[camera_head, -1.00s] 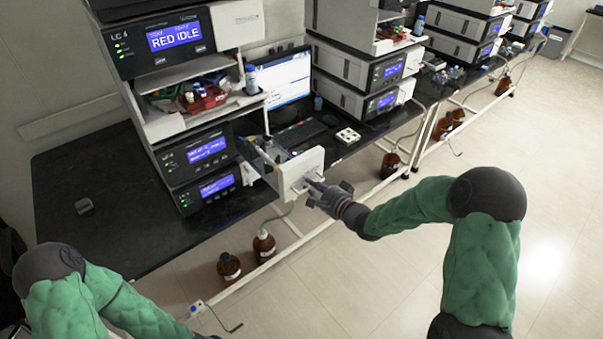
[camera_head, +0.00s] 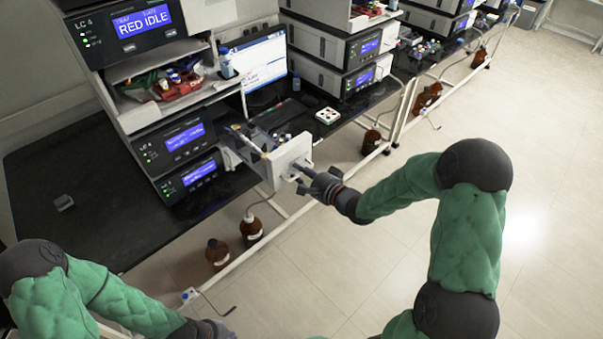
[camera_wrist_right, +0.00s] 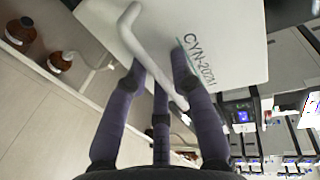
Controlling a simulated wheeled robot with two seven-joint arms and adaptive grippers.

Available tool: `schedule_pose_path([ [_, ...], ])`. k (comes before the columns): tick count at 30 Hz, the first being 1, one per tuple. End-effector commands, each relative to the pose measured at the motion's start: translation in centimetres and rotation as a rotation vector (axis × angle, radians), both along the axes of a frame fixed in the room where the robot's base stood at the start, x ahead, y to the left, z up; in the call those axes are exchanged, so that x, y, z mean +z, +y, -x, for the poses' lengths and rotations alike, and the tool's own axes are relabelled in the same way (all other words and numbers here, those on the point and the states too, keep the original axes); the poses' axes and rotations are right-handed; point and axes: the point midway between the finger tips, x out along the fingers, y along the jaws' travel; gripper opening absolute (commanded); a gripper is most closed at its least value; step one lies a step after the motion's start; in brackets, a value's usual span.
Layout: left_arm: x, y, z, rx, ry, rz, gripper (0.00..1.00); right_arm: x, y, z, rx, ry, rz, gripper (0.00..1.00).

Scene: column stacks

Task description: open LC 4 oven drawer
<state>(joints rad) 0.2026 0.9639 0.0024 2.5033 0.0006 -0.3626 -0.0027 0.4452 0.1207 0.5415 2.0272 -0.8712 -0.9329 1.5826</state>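The LC 4 oven drawer (camera_head: 288,163) has a white front panel and sits well out from its stack, with its open interior showing behind the panel. My right gripper (camera_head: 303,176) is at the front of the panel. In the right wrist view the white panel (camera_wrist_right: 228,45) carries the marking CYN-2021, and its white bar handle (camera_wrist_right: 150,55) runs between the dark fingers of my right gripper (camera_wrist_right: 160,72), which appear closed around it. The LC 4 stack (camera_head: 165,150) stands left of the drawer. My left gripper (camera_head: 212,330) is at the bottom edge, its fingers unclear.
A black bench (camera_head: 65,205) lies left of the stack. A monitor (camera_head: 258,67) and keyboard stand behind the drawer. Brown bottles (camera_head: 251,228) stand on the floor below. More instrument stacks (camera_head: 330,60) stand to the right. The floor (camera_head: 400,260) in front is clear.

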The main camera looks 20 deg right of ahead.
Motion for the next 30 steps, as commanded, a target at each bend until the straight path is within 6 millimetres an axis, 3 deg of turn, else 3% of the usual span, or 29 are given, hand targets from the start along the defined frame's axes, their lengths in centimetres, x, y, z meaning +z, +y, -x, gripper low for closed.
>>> schedule_pose_path([
  [8, 0.0, 0.0, 0.0, 0.000, 0.000, 0.000, 0.00, 0.4, -0.6, 1.1, -0.003, -0.002, 0.001, 0.26],
  [21, 0.0, 0.0, 0.0, 0.000, 0.000, 0.000, 0.00, 2.0, -3.3, 8.7, -0.005, 0.000, 0.001, 0.26],
  [30, 0.0, 0.0, 0.0, 0.000, 0.000, 0.000, 0.00, 2.4, -4.0, 11.0, 0.000, 0.001, -0.001, 0.26],
])
